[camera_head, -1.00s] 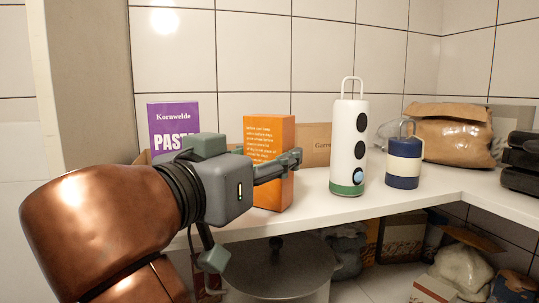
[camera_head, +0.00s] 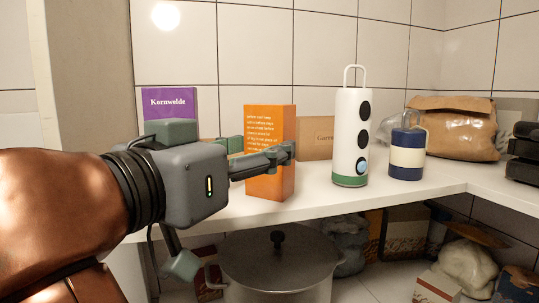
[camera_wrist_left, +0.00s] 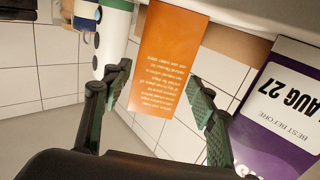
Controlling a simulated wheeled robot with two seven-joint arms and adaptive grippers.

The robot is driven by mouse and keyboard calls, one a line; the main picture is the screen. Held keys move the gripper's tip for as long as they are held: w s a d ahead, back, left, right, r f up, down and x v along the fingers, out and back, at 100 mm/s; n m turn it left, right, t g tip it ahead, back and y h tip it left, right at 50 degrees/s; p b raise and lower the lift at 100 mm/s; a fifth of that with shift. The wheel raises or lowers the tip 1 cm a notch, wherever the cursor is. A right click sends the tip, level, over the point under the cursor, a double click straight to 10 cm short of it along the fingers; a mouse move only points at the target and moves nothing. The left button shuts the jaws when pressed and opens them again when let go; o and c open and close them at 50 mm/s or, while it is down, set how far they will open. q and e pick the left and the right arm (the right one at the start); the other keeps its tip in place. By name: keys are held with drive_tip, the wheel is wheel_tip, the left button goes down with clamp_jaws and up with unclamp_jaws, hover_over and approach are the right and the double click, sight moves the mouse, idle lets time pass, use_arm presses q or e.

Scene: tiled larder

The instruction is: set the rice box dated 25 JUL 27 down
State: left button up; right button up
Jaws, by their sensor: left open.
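An orange box (camera_head: 268,185) with printed lines on its narrow side stands upright on the white shelf. No date can be read on it. My left gripper (camera_head: 264,150) is open, one finger reaching across the box's near side. In the left wrist view the box (camera_wrist_left: 165,60) lies between and beyond the two spread fingers of the gripper (camera_wrist_left: 160,85), with gaps on both sides. A purple Kornwelde box (camera_head: 170,103) stands to the left; in the wrist view it (camera_wrist_left: 280,105) shows "AUG 27". My right gripper is not in view.
A white bottle (camera_head: 349,120) with black dots and a blue-and-cream canister (camera_head: 407,155) stand right of the orange box. A brown box (camera_head: 318,140) is behind. A paper bag (camera_head: 450,130) sits in the corner. A lidded pot (camera_head: 280,265) is below the shelf (camera_head: 330,200).

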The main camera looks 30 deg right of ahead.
use_arm(q)
drive_tip(key=b+v, duration=0.2)
drive_tip(key=v, duration=0.6)
drive_tip(key=shift+d, duration=0.2)
